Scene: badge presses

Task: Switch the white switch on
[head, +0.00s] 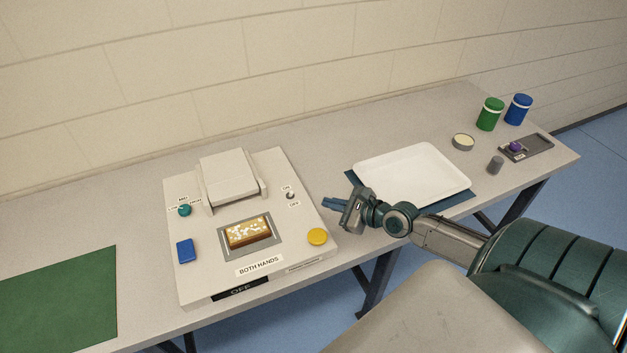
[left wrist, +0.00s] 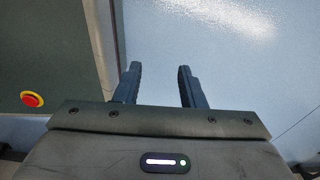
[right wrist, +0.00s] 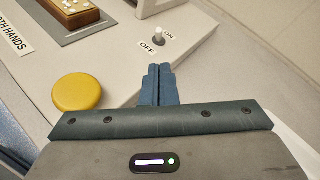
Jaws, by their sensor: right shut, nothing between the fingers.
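The white switch (head: 290,195) is a small toggle on the right side of the pale badge press (head: 210,275), between ON and OFF labels. In the right wrist view, the white switch (right wrist: 158,33) stands beyond my fingertips; I cannot tell which way its lever leans. My right gripper (head: 328,204) is shut and empty, near the press's right edge and apart from the switch. The right wrist view shows its fingers (right wrist: 158,72) together. My left gripper (left wrist: 160,75) is open and empty over blue floor, outside the head view.
The press carries a yellow button (head: 317,236), a blue button (head: 185,251), a teal knob (head: 184,210) and a dark plate reading OFF (head: 240,288). A white tray (head: 400,170) lies right of the press. Green (head: 490,114) and blue jars (head: 518,109) stand far right.

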